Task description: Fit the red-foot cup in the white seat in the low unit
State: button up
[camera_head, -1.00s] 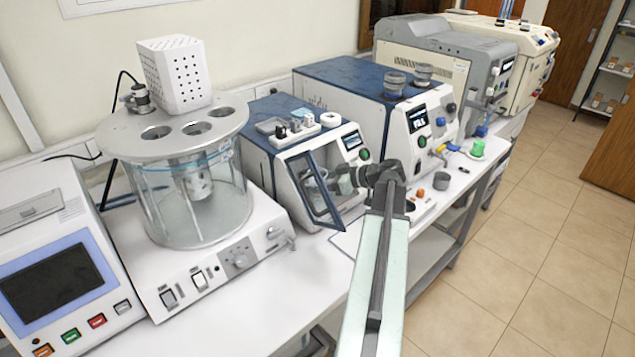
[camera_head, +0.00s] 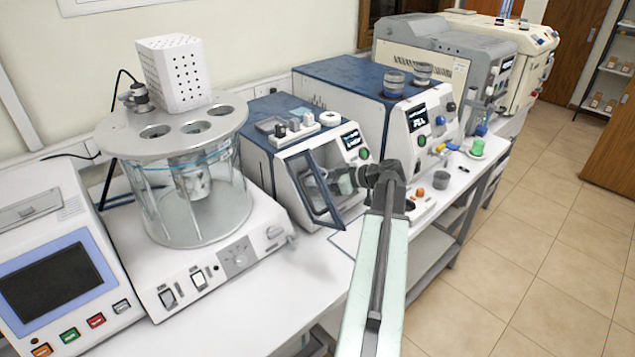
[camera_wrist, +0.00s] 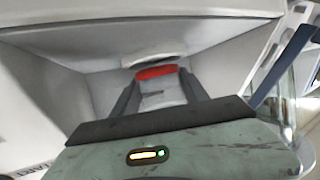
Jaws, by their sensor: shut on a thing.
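The low unit (camera_head: 277,146) has a blue top, a white front and an open glass door. My gripper (camera_wrist: 160,88) reaches into its chamber from the right. In the wrist view, its two dark fingers are shut on the sides of a pale cup (camera_wrist: 161,90) with a red foot (camera_wrist: 157,72) facing away from the wrist. The white seat (camera_wrist: 152,59) is a pale rounded shape directly beyond the red foot. I cannot tell whether foot and seat touch. In the head view, the cup is partly hidden by my wrist and the door.
The open door (camera_head: 311,190) stands close on the left of my gripper. A taller blue-topped unit (camera_head: 355,85) is behind. A glass bath (camera_head: 200,215) stands at the left. A grey cup (camera_head: 441,180) and an orange knob (camera_head: 420,192) are right of my wrist.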

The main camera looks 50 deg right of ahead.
jog(key=shift+f+b, duration=0.3)
jog(key=shift+f, duration=0.1)
jog(key=o, duration=1.5)
jog(key=shift+o, duration=0.2)
jog(key=p+v, duration=0.3)
jog(key=v, duration=0.4)
jog(key=shift+r, duration=0.1)
jog(key=shift+s+d, duration=0.2)
jog(key=shift+s, duration=0.2)
